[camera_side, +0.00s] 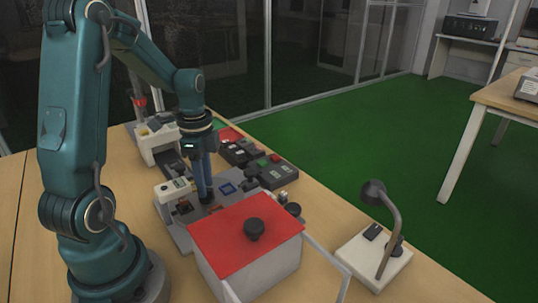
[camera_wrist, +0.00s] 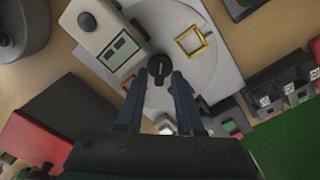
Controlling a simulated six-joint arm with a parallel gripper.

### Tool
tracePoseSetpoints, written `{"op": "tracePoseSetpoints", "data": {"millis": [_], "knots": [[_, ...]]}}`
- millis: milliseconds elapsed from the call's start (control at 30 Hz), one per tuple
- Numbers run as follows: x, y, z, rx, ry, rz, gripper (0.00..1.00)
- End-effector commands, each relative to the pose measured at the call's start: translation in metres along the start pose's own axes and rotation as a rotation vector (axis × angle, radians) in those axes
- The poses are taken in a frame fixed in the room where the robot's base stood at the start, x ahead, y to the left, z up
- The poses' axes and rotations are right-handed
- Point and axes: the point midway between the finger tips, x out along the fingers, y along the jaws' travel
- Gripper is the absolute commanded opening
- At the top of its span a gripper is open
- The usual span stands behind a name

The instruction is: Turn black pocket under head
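A round grey turntable (camera_wrist: 205,75) shows in the wrist view, with a black knob (camera_wrist: 159,68) at its middle. A yellow-outlined square pocket (camera_wrist: 195,42) lies on the disc, and a blue-outlined square (camera_side: 226,188) shows in the side view. A white head with a small display (camera_wrist: 112,42) overhangs the disc; it also shows in the side view (camera_side: 174,190). I cannot make out the black pocket clearly. My gripper (camera_wrist: 165,77) points down over the disc, its blue fingers apart, with the knob appearing at the gap between the tips. Contact with the knob cannot be told.
A white box with a red lid and black knob (camera_side: 245,225) stands in front of the turntable. Control boxes with buttons (camera_side: 262,165) stand behind it. A lamp-like stand (camera_side: 380,240) is at right. Bare wooden table (camera_side: 335,225) lies between.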

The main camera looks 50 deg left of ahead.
Motion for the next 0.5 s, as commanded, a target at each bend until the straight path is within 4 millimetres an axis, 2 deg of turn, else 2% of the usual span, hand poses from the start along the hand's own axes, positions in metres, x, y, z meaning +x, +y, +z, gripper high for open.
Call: {"op": "tracePoseSetpoints", "data": {"millis": [300, 500], "knots": [[-0.025, -0.001, 0.000, 0.000, 0.000, -0.003, 0.36], [-0.035, 0.000, 0.000, 0.000, 0.000, -0.001, 0.36]]}}
